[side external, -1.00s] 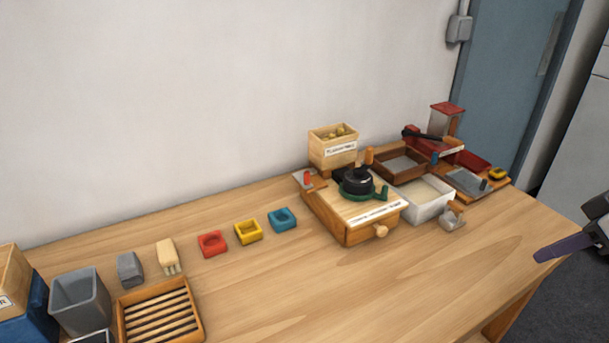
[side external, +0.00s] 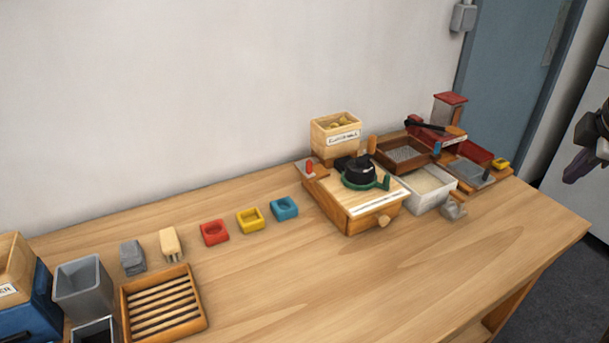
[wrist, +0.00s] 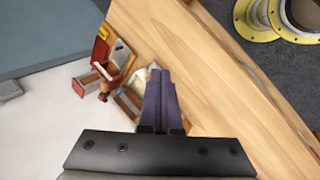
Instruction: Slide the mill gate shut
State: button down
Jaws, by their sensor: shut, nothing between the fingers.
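The wooden mill box (side external: 352,222) stands toward the back right of the table, with a black round part (side external: 359,172) and a green ring on top. A small plate with a red knob (side external: 309,167) sits at its left edge; I cannot tell whether this is the gate. A red-topped unit (side external: 450,98) stands farther right, and it also shows in the wrist view (wrist: 100,50). My gripper (side external: 572,174) is at the right edge of the side view, beyond the table and apart from everything. In the wrist view its purple fingers (wrist: 158,76) are together and empty, partly covering the table items.
A labelled wooden hopper (side external: 336,138) is behind the mill. A white tray (side external: 432,199) and a brown tray (side external: 380,160) are to its right. Red, yellow and blue (side external: 284,209) blocks and a slatted tray (side external: 204,323) lie left. The front right table area is clear.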

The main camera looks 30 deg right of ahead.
jog(key=w+r+n+h, duration=0.4)
jog(key=w+n+h, duration=0.1)
jog(key=w, duration=0.8)
jog(key=w+a+f+n+t+h, duration=0.1)
jog(key=w+a+n+h, duration=0.2)
jog(key=w+a+n, duration=0.55)
jog(key=w+a+f+n+t+h, duration=0.1)
jog(key=w+a+f+t, duration=0.2)
jog(key=w+a+f, duration=0.45)
jog(key=w+a+f+n+t, duration=0.2)
jog(key=w+a, duration=0.2)
jog(key=a, duration=0.6)
jog(key=n+t+y, duration=0.1)
jog(key=n+t, duration=0.2)
jog(key=n, duration=0.1)
send_near(308, 168)
jog(key=x, duration=0.7)
jog(key=shift+s, duration=0.1)
